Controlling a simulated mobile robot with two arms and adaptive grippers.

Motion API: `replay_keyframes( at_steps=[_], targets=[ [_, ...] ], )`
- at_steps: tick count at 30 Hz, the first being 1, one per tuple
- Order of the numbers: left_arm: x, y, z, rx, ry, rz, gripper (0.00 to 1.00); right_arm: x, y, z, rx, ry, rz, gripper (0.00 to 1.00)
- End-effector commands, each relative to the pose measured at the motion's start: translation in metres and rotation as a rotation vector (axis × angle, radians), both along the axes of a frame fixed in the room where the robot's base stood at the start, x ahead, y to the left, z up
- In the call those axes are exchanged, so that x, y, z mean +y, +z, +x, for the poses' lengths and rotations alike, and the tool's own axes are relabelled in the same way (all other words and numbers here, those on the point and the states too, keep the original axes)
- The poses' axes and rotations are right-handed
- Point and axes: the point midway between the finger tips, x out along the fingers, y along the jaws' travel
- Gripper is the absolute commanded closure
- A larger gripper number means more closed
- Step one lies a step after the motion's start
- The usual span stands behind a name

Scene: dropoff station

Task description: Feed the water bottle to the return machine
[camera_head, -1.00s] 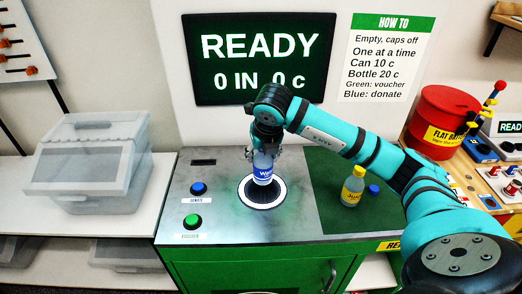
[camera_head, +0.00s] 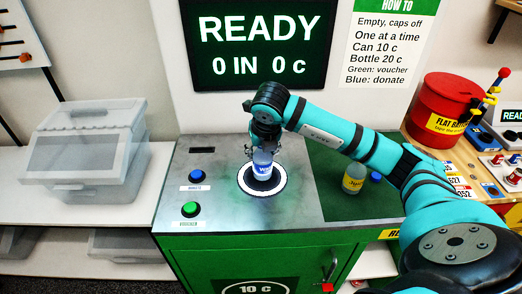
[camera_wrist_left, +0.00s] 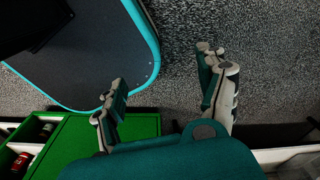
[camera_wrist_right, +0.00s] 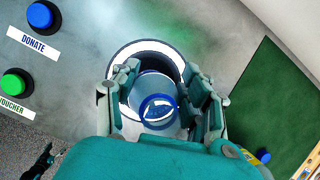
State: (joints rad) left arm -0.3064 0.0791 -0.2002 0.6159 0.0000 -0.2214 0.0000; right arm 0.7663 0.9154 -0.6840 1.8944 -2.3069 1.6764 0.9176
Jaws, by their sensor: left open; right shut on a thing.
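The water bottle (camera_head: 262,163) is clear with a blue label, upright over the ringed round opening (camera_head: 262,193) of the return machine (camera_head: 230,215). My right gripper (camera_head: 263,148) is shut on its upper part. In the right wrist view the bottle (camera_wrist_right: 158,108) shows from above between the fingers of the gripper (camera_wrist_right: 165,100), with the dark opening and white ring around it. How deep its base sits in the opening cannot be told. The screen (camera_head: 260,45) reads READY, 0 IN, 0 c. My left gripper (camera_wrist_left: 165,90) is open and empty above the floor.
A blue donate button (camera_head: 195,177) and a green voucher button (camera_head: 190,209) are left of the opening. A yellow-labelled bottle (camera_head: 354,179) and a blue cap (camera_head: 376,177) stand on the green mat at right. A grey bin (camera_head: 90,160) is on the left shelf.

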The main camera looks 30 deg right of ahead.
Motion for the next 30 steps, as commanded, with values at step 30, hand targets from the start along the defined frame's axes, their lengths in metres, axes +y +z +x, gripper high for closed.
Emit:
replay_keyframes(
  at_steps=[30],
  targets=[
    [0.0006,-0.0063,0.0093,-0.014,0.0,0.0,0.26,-0.0007,-0.0009,0.0012,-0.002,0.0,-0.001,0.71]
  ],
)
